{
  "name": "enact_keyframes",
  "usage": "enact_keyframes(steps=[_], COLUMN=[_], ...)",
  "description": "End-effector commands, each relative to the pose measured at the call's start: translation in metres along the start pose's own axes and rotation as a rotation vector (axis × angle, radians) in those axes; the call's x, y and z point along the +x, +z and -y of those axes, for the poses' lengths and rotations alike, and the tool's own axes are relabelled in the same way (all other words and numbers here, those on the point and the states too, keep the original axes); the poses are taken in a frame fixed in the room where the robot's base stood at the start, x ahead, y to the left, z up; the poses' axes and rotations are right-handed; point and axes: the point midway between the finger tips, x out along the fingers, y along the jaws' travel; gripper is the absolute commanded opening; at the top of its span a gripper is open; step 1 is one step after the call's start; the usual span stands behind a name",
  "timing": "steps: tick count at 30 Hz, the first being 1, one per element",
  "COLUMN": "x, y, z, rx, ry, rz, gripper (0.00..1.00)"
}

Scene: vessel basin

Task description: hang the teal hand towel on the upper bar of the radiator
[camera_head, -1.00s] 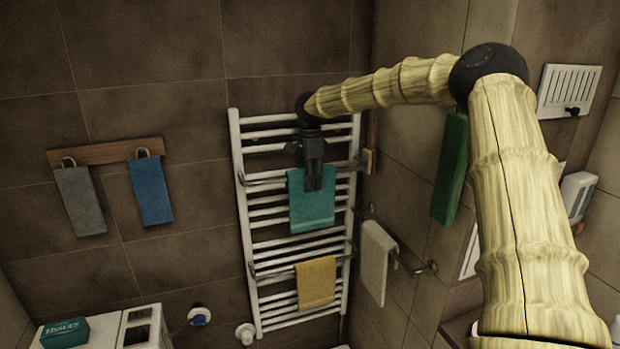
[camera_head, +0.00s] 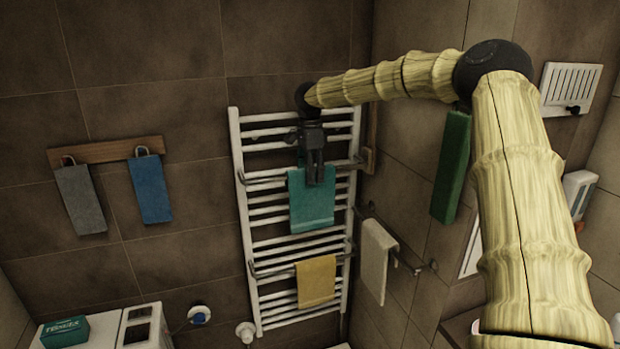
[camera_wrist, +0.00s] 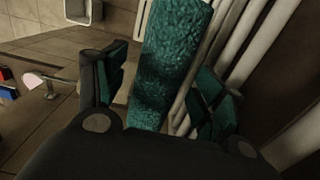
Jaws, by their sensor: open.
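The teal hand towel (camera_head: 312,208) hangs over the upper bar (camera_head: 262,184) of the white towel radiator (camera_head: 240,160), its front part falling below the bar. My gripper (camera_head: 316,182) is at the towel's top edge, in front of the radiator, and hides part of it. In the wrist view the teal towel (camera_wrist: 170,60) lies between the two spread fingers of my gripper (camera_wrist: 160,88), with gaps beside it. The gripper is open. The towel's back part is hidden.
A yellow towel (camera_head: 316,281) hangs on the lower bar. A pale towel (camera_head: 377,262) hangs on a wall rail to the right. Grey (camera_head: 80,200) and blue (camera_head: 151,190) towels hang on a wooden rack (camera_head: 105,152) at left. A green panel-like thing (camera_head: 451,168) is near my arm.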

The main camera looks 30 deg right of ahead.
Motion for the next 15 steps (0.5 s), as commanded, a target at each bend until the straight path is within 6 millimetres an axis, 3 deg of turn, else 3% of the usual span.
enact_keyframes(steps=[9, 15], x=[-0.059, -0.085], y=[0.0, -0.001], z=[0.001, 0.001], rx=[0.001, 0.001], ry=[-0.002, -0.002], rz=[0.002, 0.001], gripper=[0.69, 0.69])
